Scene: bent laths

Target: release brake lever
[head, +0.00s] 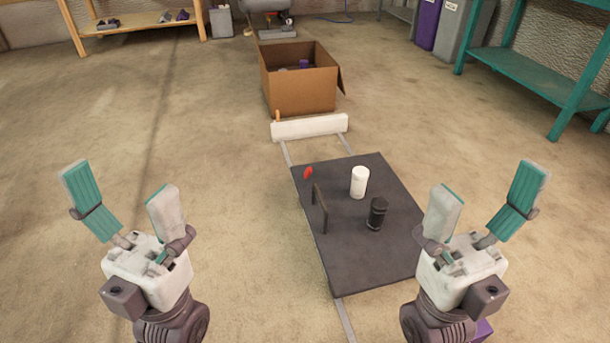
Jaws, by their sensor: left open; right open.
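A dark flat platform (350,262) sits on thin pale rails in the middle of the head view. A small red part (308,173) at its far left corner looks like the brake lever; its exact tilt is too small to tell. A dark upright handle frame (319,208) stands along the platform's left side. My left gripper (118,184) is open and empty, left of the platform and apart from it. My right gripper (487,186) is open and empty, to the right and nearer me, touching nothing.
A white cylinder (359,182) and a black cylinder (377,213) stand on the platform. A white barrier (309,127) crosses the rails beyond it, with an open cardboard box (302,93) behind. A teal bench (540,78) is at right. Floor on the left is clear.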

